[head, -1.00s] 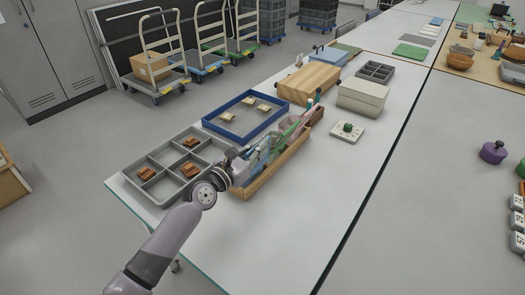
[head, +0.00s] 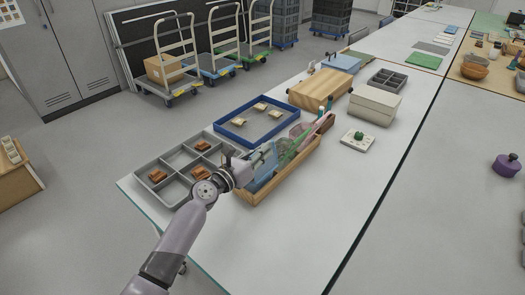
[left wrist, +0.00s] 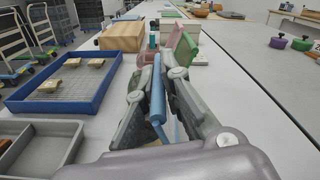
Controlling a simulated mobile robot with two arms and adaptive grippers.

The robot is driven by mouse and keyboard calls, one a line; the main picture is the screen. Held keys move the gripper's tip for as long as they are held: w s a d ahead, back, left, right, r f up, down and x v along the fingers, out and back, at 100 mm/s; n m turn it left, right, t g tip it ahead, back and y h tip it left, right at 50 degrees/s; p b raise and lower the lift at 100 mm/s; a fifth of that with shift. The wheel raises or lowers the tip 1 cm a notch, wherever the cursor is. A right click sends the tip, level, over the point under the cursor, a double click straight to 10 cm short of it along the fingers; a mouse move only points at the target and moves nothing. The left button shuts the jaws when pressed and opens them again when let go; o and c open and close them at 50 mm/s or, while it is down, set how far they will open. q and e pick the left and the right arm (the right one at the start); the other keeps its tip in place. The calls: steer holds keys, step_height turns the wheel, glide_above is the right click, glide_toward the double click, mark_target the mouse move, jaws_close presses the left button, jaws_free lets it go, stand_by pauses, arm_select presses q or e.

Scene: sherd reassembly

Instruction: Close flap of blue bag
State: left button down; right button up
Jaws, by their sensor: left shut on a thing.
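The blue bag (head: 264,160) stands at the near end of a long wooden box (head: 284,178), partly hidden by my left gripper. My left gripper (head: 250,163) is at this end of the box. In the left wrist view, my left gripper (left wrist: 158,100) is shut on a thin blue upright piece (left wrist: 158,84), which looks like the blue bag's edge or flap. Whether the flap is folded over cannot be told. My right gripper is in neither view.
Green and pink bags (head: 300,134) stand behind the blue one in the box. Left are a grey divided tray (head: 165,196) with brown pieces and a blue-rimmed tray (head: 234,138) with pale pieces.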

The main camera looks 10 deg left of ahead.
arm_select(q)
steer(key=c, duration=1.8)
jaws_free()
steer(key=shift+c, duration=0.2)
steer(key=v, duration=1.2)
